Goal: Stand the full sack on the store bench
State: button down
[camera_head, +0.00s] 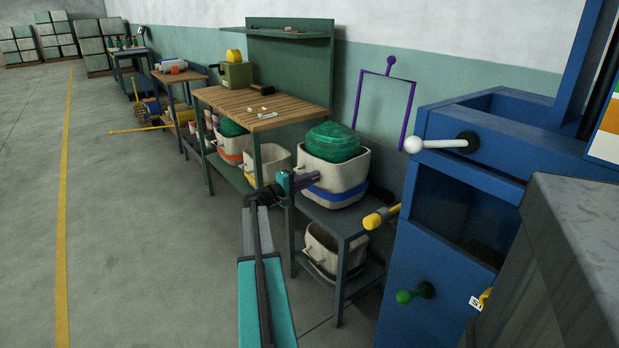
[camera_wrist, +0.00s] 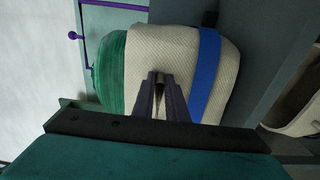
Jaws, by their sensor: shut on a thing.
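The full sack (camera_head: 345,172) is off-white with a blue band round its lower part and green netting bulging from its open top. It stands upright on, or just over, the top of a small grey bench (camera_head: 334,216); I cannot tell whether its base bears on it. My gripper (camera_head: 316,177) reaches the sack's left front side. In the wrist view, the dark fingers (camera_wrist: 158,80) are shut against the sack's woven side (camera_wrist: 165,55), beside the blue band. The fingers hide the exact part that they grip.
Another off-white sack (camera_head: 322,247) sits on the grey bench's lower shelf. A blue cabinet (camera_head: 470,190) with projecting knobs and a yellow handle (camera_head: 380,217) stands close on the right. A wooden-topped bench (camera_head: 262,105) stands behind, with sacks below. The floor on the left is clear.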

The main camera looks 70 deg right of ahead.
jog(key=w+a+r+n+t+h+p, duration=0.1)
jog(key=w+a+r+n+t+p, duration=0.15)
jog(key=w+a, duration=0.95)
jog(key=w+a+r+n+t+h+p, duration=0.1)
jog(key=w+a+n+t+p, duration=0.2)
jog(key=w+a, duration=0.85)
jog(key=w+a+r+n+t+p, duration=0.1)
jog(key=w+a+r+t+p, duration=0.3)
jog(key=w+a, duration=0.75)
jog(key=w+a+r+n+t+p, duration=0.1)
jog(key=a+n+t+p, duration=0.15)
jog(key=a, duration=1.05)
jog(key=w+a+r+n+t+p, duration=0.1)
jog(key=w+a+t, duration=0.15)
jog(key=a, duration=1.05)
jog(key=s+a+r+n+t+y+p, duration=0.1)
jog(key=s+a+r+t+p, duration=0.1)
jog(key=a, duration=0.9)
jog(key=s+a+r+n+t+y+p, duration=0.1)
jog(key=a+n+t+y+p, duration=0.1)
jog(key=a, duration=0.9)
jog(key=shift+s+a+r+n+t, duration=0.3)
jog(key=shift+s+r+t, duration=0.1)
jog(key=shift+t, duration=0.35)
jog(key=shift+d, duration=0.1)
